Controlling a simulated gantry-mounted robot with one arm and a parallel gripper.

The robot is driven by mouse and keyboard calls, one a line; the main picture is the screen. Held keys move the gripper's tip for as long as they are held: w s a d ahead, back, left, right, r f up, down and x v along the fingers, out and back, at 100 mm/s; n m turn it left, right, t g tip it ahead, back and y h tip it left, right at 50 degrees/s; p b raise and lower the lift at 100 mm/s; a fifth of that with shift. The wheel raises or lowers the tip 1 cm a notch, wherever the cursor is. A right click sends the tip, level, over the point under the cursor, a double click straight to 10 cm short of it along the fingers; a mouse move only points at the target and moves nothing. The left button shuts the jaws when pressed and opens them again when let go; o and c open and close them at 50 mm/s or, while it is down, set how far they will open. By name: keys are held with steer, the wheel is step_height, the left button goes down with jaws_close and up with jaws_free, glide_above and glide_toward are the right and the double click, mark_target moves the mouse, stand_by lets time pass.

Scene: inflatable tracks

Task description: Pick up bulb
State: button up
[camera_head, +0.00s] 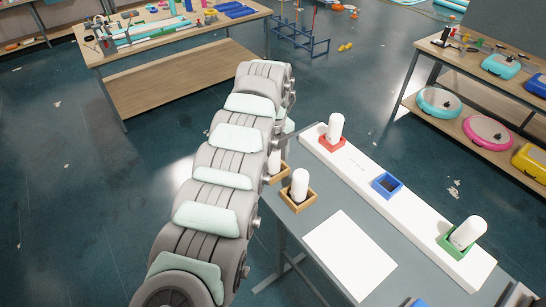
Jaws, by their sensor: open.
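Several white bulb-like objects stand on the grey table (300,235). One bulb (300,184) is upright in a wooden box, and another (274,163) is partly hidden behind my arm, also by a wooden box. A third bulb (336,127) stands in a red holder (331,144) on the white strip. Another bulb (467,232) leans in a green holder (449,245) at the strip's near end. The blue holder (387,185) between them looks empty. My thick grey arm with mint pads rises left of the table; its far end bends down out of sight, and my gripper does not show.
A white sheet (350,255) lies on the table's front. A workbench (165,45) with tools stands at the back left, and a shelf (490,110) with colourful round items at the right. A blue rack (300,40) stands on the floor behind. Dark floor lies open between them.

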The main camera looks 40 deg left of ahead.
jaws_close()
stand_by(0.7)
steer(key=shift+r, duration=0.1)
step_height(320, 180, up, 8)
steer(key=shift+d+r+b, duration=0.1)
steer(key=shift+r+b, duration=0.1)
steer(key=shift+b, duration=0.45)
steer(key=shift+r+p, duration=0.45)
steer(key=shift+r, duration=0.3)
